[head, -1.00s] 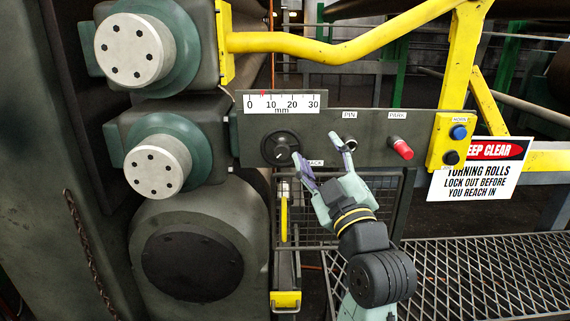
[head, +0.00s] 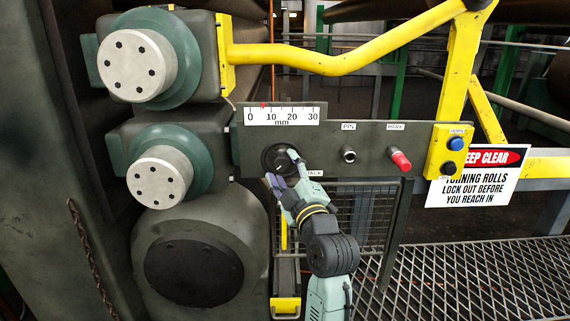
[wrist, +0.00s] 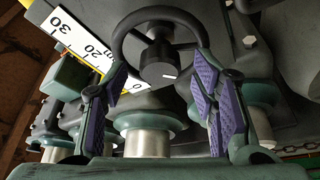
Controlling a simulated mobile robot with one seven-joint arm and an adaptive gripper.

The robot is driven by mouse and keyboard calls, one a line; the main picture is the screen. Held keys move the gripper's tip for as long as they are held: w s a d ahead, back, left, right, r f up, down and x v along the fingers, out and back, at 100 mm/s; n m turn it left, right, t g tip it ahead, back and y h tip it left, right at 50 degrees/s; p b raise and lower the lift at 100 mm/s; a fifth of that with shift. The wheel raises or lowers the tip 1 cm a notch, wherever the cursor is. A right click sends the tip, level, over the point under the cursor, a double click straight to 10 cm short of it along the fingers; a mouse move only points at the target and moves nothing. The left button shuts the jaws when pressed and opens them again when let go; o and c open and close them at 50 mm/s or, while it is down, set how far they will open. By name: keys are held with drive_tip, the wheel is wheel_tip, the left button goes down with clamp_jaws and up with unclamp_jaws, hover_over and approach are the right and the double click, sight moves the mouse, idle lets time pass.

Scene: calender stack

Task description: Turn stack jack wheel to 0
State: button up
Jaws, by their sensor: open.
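The jack wheel (head: 267,155) is a small black handwheel on the dark panel, left of the JACK label. In the wrist view the wheel (wrist: 158,62) shows its spokes and a hub with a white mark. The white mm scale (head: 282,116) is above it, running 0 to 30; its red pointer (head: 263,105) stands between 0 and 10, a little past halfway. My gripper (head: 282,168) is open at the wheel's lower right, one finger overlapping the wheel in the head view. In the wrist view its purple-padded fingers (wrist: 162,78) are spread either side of the hub; contact cannot be told.
The PIN knob (head: 348,154), red PARK knob (head: 400,160) and yellow button box (head: 449,150) are to the right on the panel. Roll ends (head: 160,178) stand close on the left. A yellow rail (head: 340,58) runs above, and a mesh guard (head: 355,215) hangs below.

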drive_tip(key=shift+w+a, duration=0.1)
drive_tip(key=shift+w, duration=0.15)
drive_tip(key=shift+c, duration=0.6)
drive_tip(key=c, duration=1)
drive_tip(key=shift+c, duration=0.2)
drive_tip(key=shift+f+m+b, duration=0.1)
drive_tip(key=shift+m+b, duration=0.2)
drive_tip(key=shift+m, duration=0.1)
